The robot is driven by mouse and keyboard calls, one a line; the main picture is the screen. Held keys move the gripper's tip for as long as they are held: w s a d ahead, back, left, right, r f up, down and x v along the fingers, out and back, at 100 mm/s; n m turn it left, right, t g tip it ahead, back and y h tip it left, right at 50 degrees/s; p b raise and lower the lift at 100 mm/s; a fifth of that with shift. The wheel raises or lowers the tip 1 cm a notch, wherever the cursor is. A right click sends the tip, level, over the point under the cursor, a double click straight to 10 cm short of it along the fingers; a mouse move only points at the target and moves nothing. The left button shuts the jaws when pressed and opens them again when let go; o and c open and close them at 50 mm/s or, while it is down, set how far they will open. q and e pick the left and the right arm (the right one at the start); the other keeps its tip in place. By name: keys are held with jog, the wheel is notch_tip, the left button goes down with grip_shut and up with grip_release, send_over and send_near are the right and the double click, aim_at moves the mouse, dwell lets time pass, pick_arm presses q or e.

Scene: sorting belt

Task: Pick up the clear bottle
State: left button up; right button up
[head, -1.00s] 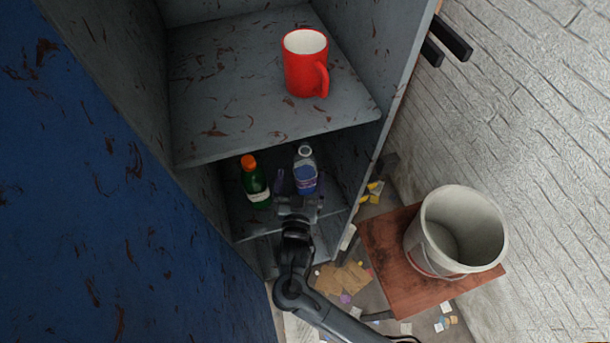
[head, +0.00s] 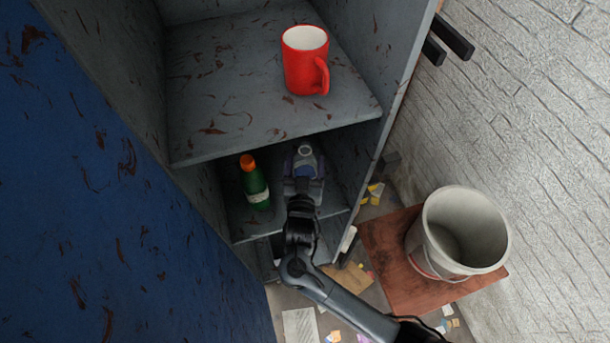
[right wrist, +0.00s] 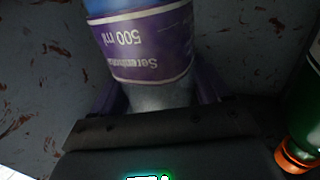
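The clear bottle (head: 305,152) stands on the lower shelf of the grey cabinet, mostly hidden behind my right gripper in the head view. In the right wrist view the bottle (right wrist: 145,45) shows close up, with a purple label reading 500 ml upside down. My right gripper (head: 304,170) has one finger on each side of the bottle. Its fingers (right wrist: 160,100) look spread, with the bottle between them; firm contact is not visible. My left gripper is not in view.
A green bottle with an orange cap (head: 256,185) stands just left on the same shelf. A red mug (head: 305,60) is on the shelf above, whose front edge (head: 280,138) overhangs. A grey bucket (head: 430,235) stands on a brown stand (head: 385,262) at right.

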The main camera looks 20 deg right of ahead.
jog(key=c, duration=1)
jog(key=shift+r, duration=0.1)
